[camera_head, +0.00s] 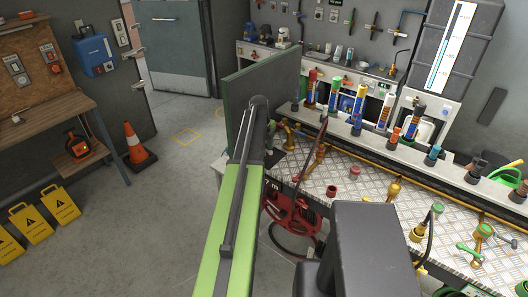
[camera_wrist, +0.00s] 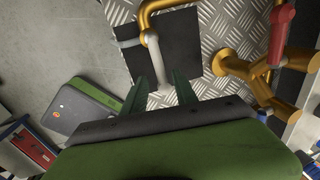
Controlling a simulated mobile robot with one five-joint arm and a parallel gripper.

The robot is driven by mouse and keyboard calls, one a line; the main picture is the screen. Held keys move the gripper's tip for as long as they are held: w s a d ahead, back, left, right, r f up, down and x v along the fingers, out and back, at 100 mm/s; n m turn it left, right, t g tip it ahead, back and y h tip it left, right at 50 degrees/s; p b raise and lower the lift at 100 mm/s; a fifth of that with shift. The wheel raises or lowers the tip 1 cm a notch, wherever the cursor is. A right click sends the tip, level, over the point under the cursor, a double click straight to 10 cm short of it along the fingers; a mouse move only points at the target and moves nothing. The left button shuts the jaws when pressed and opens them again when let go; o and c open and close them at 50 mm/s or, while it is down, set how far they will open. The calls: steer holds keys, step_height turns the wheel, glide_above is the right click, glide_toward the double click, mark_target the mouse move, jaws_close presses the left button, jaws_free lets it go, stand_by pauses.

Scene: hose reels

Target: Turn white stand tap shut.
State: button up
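In the wrist view, a pale grey-white lever (camera_wrist: 154,62) hangs from a gold bent pipe (camera_wrist: 146,22) over a dark square mat; I take it as the white stand tap's handle. My gripper (camera_wrist: 162,88) is open, its two dark green fingers on either side of the lever's lower end. A gap shows on both sides, and I cannot tell whether either finger touches it.
A gold tap with a red lever (camera_wrist: 282,35) stands close on the right; it also shows in the head view (camera_head: 320,140). A red hose reel (camera_head: 292,208) hangs at the bench front.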

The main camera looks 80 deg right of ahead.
steer(key=shift+d, duration=0.1)
step_height(320, 180, up, 17)
steer(key=w+a+p, duration=0.1)
steer(key=a+p, duration=0.1)
steer(key=p, duration=1.5)
steer(key=shift+w+a, duration=0.4)
